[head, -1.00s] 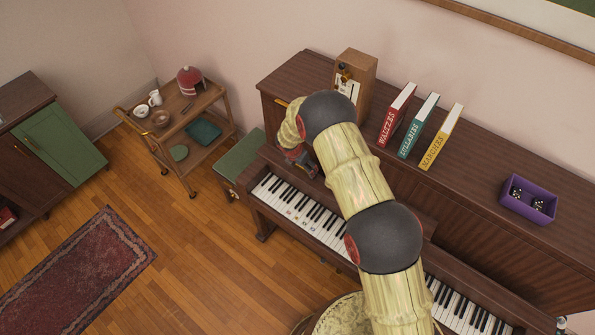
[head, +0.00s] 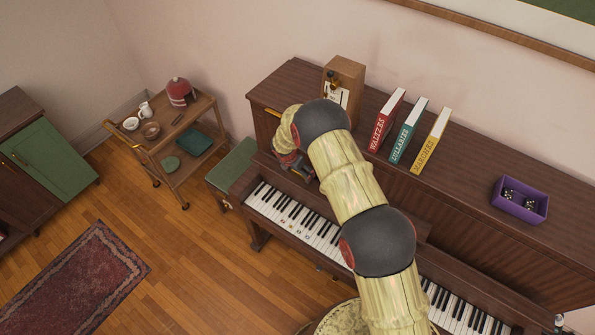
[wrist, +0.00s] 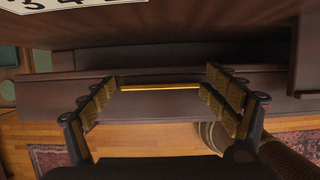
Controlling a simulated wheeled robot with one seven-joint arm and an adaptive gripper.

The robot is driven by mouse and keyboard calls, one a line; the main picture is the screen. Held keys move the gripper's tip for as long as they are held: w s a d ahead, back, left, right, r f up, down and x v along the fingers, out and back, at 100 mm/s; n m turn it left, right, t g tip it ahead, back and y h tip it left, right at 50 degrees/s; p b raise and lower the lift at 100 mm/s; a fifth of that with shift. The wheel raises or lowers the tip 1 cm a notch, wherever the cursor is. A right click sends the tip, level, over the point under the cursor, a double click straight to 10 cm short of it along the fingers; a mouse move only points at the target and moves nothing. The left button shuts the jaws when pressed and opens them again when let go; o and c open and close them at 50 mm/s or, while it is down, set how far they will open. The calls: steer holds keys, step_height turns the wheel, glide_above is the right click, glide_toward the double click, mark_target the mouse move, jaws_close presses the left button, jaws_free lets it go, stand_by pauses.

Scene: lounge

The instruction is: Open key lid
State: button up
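The piano (head: 455,195) has a long row of keys (head: 290,216) in plain sight in the head view. A brown wooden strip behind the keys looks like the key lid (head: 412,222); my arm hides much of it. My gripper (head: 296,170) is at the left end of this strip, its tips hard to make out. In the wrist view my gripper (wrist: 160,85) is open, fingers wide apart. A thin brass strip (wrist: 160,87) on dark wood lies between the fingertips; I cannot tell whether they touch it.
On the piano top stand a wooden box (head: 343,78), several upright books (head: 408,130) and a purple tray (head: 520,200) with dice. A green-topped bench (head: 235,163) and a serving cart (head: 180,135) are at the left. Open floor (head: 190,250) lies in front.

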steer(key=shift+o, duration=0.7)
steer(key=shift+r, duration=0.1)
steer(key=shift+a+r, duration=0.1)
steer(key=shift+r, duration=0.2)
steer(key=v, duration=1.1)
steer(key=shift+r, duration=0.15)
steer(key=shift+s, duration=0.15)
